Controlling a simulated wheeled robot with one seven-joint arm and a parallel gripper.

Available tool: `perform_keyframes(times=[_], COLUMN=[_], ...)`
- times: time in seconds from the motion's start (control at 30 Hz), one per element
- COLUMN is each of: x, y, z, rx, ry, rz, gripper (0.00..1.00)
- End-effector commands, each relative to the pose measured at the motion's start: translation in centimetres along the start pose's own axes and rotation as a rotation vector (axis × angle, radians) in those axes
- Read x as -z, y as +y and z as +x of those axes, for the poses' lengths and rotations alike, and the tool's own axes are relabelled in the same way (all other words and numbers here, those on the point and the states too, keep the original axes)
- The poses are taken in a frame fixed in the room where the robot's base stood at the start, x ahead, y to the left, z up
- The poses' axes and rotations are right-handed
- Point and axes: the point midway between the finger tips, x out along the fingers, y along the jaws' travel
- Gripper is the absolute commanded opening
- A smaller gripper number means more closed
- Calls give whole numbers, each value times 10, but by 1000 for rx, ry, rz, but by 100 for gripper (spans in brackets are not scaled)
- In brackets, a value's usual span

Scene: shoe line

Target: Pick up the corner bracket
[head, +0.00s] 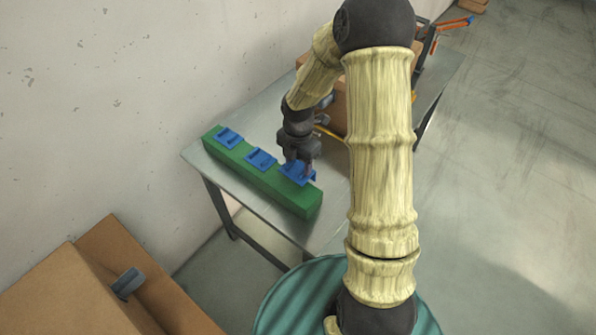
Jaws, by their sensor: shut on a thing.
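Several blue pieces lie in a row on a green block (261,188) on the table. The far-left blue piece (228,138) and the middle blue piece (261,159) rest on the block's top, clear of my gripper. My gripper (299,171) points down at the block's right end and is shut on the third blue piece (291,172), which I take as the corner bracket. The fingers partly cover it. I cannot tell whether it touches the block or is just above it.
The grey table (339,176) stands along a pale wall (140,70). Cardboard boxes and orange-handled items stand at its far end, partly behind my arm. An open cardboard box (60,295) with a grey object (128,284) is at lower left. Floor at right is clear.

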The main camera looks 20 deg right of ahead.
Motion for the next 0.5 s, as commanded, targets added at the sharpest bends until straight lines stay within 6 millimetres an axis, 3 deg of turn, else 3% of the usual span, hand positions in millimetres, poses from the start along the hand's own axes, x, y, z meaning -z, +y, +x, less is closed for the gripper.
perform_keyframes(times=[0.2,0.5], x=[0,0], y=[0,0], z=[-34,-39], rx=[-1,0], ry=[-1,0], rz=[0,-1], gripper=[27,27])
